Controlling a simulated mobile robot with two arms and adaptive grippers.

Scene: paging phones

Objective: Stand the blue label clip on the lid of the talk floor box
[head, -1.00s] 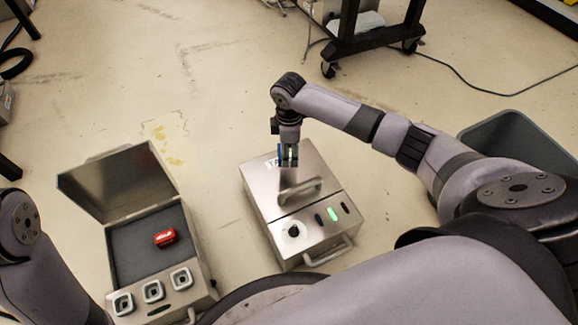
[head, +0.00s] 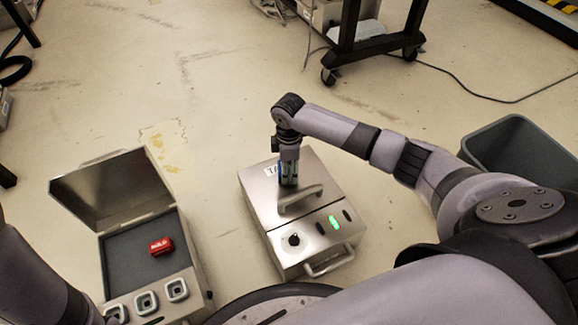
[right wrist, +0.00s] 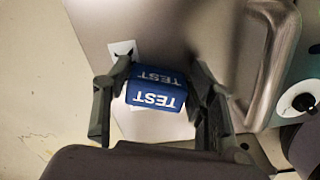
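The talk floor box (head: 325,181) is a closed metal box with a handle on its lid; a white label (head: 271,170), partly hidden, shows "TA". My right gripper (head: 288,181) points down at the far part of the lid, beyond the handle. In the right wrist view the gripper (right wrist: 160,85) has its fingers on both sides of the blue label clip (right wrist: 156,88), which reads "TEST" on two faces. The fingers appear to press its sides. The clip is upright at the lid; I cannot tell whether it touches it. My left gripper is out of view.
An open metal case (head: 110,190) stands to the left, with a red clip (head: 161,246) on its dark foam and several square sockets in front. A grey bin (head: 515,150) is at right. A wheeled cart (head: 372,50) stands behind. The floor between is clear.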

